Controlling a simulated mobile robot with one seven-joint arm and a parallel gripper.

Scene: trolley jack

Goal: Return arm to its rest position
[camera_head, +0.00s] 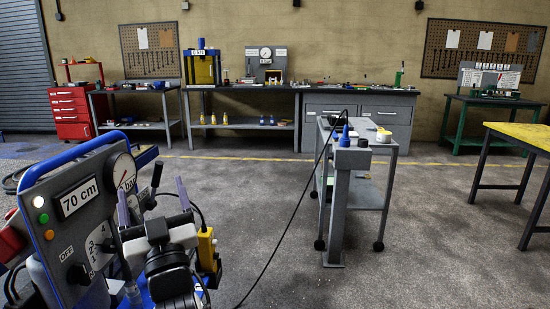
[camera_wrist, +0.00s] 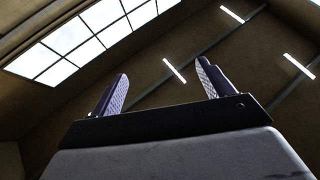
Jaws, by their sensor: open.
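My gripper (camera_head: 153,196) is at the lower left of the head view, with its two purple-grey fingers pointing up. The fingers stand wide apart with nothing between them. In the wrist view my gripper (camera_wrist: 161,68) also shows open and empty, against the ceiling. My folded arm shows below the fingers in the head view. The blue and grey control panel (camera_head: 72,225) stands close at the left of my gripper. It carries a "70 cm" display, a round gauge (camera_head: 124,172), a dial (camera_head: 97,245) and lamps. Whether the arm touches it cannot be told.
A grey trolley (camera_head: 368,192) stands on the floor right of centre, with a post in front and a black cable (camera_head: 288,225) running down to the floor. Workbenches (camera_head: 250,88) line the back wall. A yellow-topped table (camera_head: 525,134) stands at right. The floor between is clear.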

